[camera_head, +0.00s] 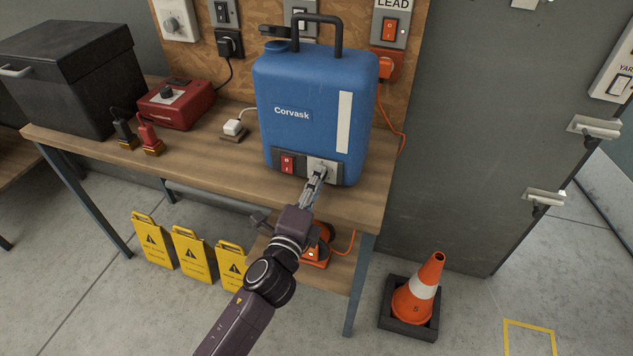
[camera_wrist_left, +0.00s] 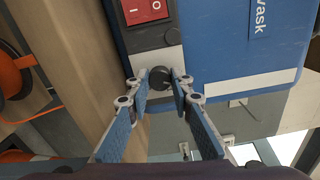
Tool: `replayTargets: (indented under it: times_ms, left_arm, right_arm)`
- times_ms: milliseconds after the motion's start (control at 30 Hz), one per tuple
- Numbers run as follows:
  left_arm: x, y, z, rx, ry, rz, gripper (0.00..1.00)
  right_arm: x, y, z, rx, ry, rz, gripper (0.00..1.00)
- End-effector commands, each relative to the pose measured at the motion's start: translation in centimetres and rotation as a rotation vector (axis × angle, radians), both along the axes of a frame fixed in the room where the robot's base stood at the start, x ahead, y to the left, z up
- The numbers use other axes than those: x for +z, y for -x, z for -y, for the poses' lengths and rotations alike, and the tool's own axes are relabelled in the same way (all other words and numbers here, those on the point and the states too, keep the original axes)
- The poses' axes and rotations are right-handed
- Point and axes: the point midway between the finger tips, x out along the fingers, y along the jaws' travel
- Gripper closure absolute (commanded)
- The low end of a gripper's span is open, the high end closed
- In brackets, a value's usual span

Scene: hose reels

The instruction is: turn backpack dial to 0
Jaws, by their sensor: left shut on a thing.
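The blue backpack (camera_head: 310,105), labelled Corvask, stands upright on the wooden bench. Its small dark round dial (camera_wrist_left: 160,77) sits on a pale plate (camera_head: 333,172) low on its front, beside a red rocker switch (camera_head: 287,163). The switch also shows in the left wrist view (camera_wrist_left: 146,10). My left gripper (camera_head: 318,175) reaches up to the plate and is shut on the dial. In the left wrist view its fingertips (camera_wrist_left: 161,80) lie on both sides of the dial. The dial's marks and its setting cannot be read. My right gripper is not in view.
The bench (camera_head: 220,165) carries a red box with a knob (camera_head: 176,104), a black case (camera_head: 70,75) and a white plug (camera_head: 233,128). Yellow warning signs (camera_head: 192,254) stand below. An orange cone (camera_head: 420,290) stands on the floor at right.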

Motion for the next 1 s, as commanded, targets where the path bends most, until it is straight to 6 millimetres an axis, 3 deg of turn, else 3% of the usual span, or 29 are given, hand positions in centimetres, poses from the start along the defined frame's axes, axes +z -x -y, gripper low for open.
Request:
replayTargets:
  times_ms: [500,1000]
  left_arm:
    - [-0.09,0.00,-0.01,0.001,0.336,-0.111,1.00]
    - [-0.14,0.01,0.01,0.000,0.407,-0.136,1.00]
  right_arm:
    - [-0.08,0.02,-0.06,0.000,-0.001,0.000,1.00]
    - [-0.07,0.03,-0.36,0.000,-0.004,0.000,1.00]
